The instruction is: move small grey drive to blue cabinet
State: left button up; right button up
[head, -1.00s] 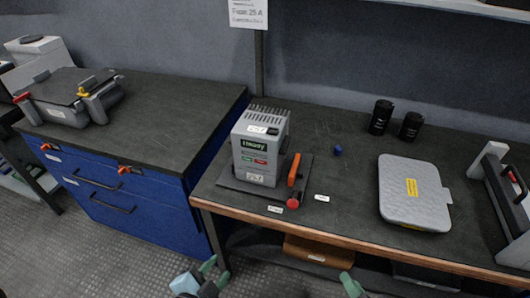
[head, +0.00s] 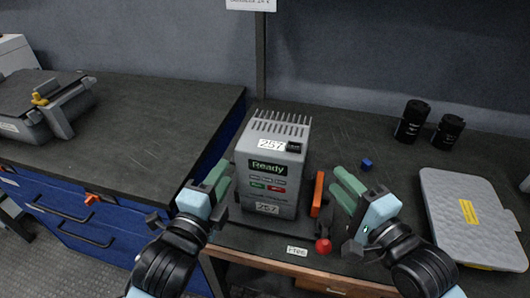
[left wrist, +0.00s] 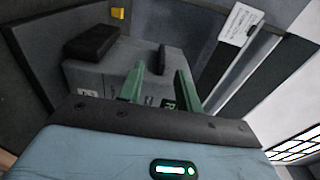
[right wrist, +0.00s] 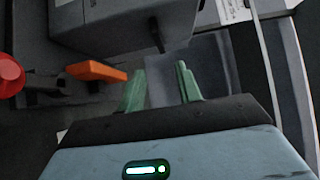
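The small grey drive (head: 268,178), with a lit "Ready" panel and finned top, stands upright on a dark plate on the workbench (head: 330,125). It also shows at the top of the right wrist view (right wrist: 115,22). My left gripper (head: 224,182) is open at the drive's left side. My right gripper (head: 341,188) is open to the drive's right, beyond the orange lever (head: 318,193). Both are empty; contact with the drive cannot be told. The blue cabinet (head: 110,212), with a dark top, stands left of the bench.
A grey case with yellow latch (head: 40,108) sits on the cabinet's left; the rest of its top is clear. A red knob (head: 323,246) is at the drive's front right. A small blue cube (head: 366,164), black cylinders (head: 411,122) and a flat grey case (head: 470,215) lie right.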

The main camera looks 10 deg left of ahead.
pick_arm(q)
jog(key=shift+w, duration=0.15)
jog(key=shift+r, duration=0.15)
pick_arm(e)
jog(key=shift+w+r, duration=0.1)
jog(key=shift+r, duration=0.05)
